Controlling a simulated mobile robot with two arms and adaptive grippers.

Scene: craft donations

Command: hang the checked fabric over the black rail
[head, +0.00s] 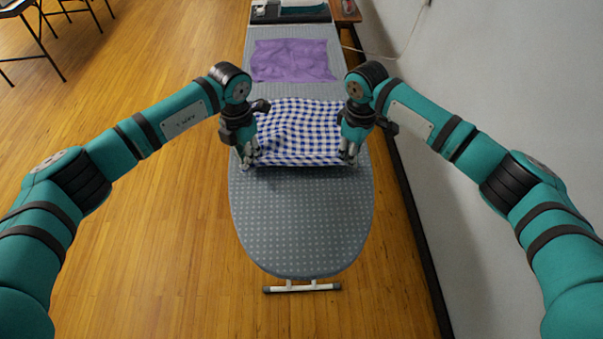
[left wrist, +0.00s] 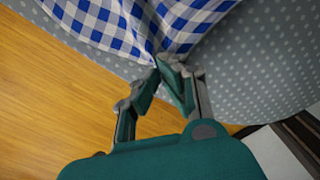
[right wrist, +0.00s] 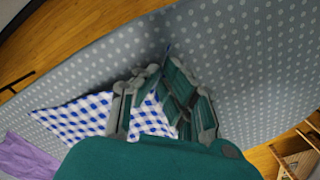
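The blue-and-white checked fabric (head: 297,128) lies spread on the grey dotted ironing board (head: 300,222), a little wrinkled. My left gripper (head: 250,158) is at its near left corner. In the left wrist view its fingers (left wrist: 159,64) are closed on gathered fabric (left wrist: 120,22). My right gripper (head: 349,155) is at the near right corner. In the right wrist view its fingertips (right wrist: 165,68) are close together, with fabric (right wrist: 82,117) running in between the fingers; the pinched part is mostly hidden. I cannot make out a black rail for certain.
A purple cloth (head: 292,60) lies farther along the board. A dark surface (head: 290,15) with items stands beyond it. Black metal frames (head: 35,40) stand at the far left. A wall (head: 460,150) runs close on the right; wooden floor (head: 150,240) is open on the left.

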